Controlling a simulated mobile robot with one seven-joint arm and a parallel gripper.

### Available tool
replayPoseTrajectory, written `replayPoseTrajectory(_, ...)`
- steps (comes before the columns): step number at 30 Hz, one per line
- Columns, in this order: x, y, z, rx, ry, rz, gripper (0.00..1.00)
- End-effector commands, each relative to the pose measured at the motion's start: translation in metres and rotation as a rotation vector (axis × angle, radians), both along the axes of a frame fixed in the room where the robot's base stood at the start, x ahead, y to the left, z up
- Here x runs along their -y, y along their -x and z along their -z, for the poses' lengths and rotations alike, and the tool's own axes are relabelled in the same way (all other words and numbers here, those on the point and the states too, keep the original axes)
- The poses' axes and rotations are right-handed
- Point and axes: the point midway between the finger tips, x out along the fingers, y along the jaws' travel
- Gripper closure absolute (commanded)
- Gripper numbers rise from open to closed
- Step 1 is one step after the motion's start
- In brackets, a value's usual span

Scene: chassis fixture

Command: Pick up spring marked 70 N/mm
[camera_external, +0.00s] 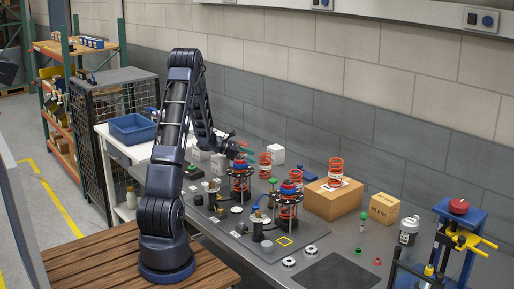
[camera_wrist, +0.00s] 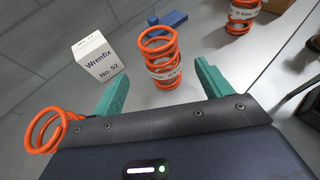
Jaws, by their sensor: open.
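The fingers are open, with nothing visibly clamped. A second spring (camera_wrist: 241,16) is at the top right, and a third (camera_wrist: 42,130) is at the left edge, partly hidden by my gripper. The label print is too small to read surely. In the external view, my gripper (camera_external: 240,151) is over the back of the bench, near an orange spring (camera_external: 265,165); another spring (camera_external: 335,172) stands on a cardboard box.
A white box marked Wrenfix No. 52 (camera_wrist: 97,56) and a blue object (camera_wrist: 170,20) are near the middle spring. Two fixtures with black posts (camera_external: 289,208) stand on the bench. A cardboard box (camera_external: 333,202) is to the right. The wall is close behind.

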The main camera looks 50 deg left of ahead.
Motion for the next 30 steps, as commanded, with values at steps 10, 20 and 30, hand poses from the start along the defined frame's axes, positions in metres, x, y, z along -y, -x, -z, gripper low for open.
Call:
replayPoseTrajectory(10, 0.019, -0.025, 0.014, 0.0, -0.002, 0.002, 0.22)
replayPoseTrajectory(20, 0.04, -0.051, 0.034, 0.0, 0.0, 0.002, 0.22)
replayPoseTrajectory(30, 0.046, -0.059, 0.038, 0.001, -0.001, 0.002, 0.22)
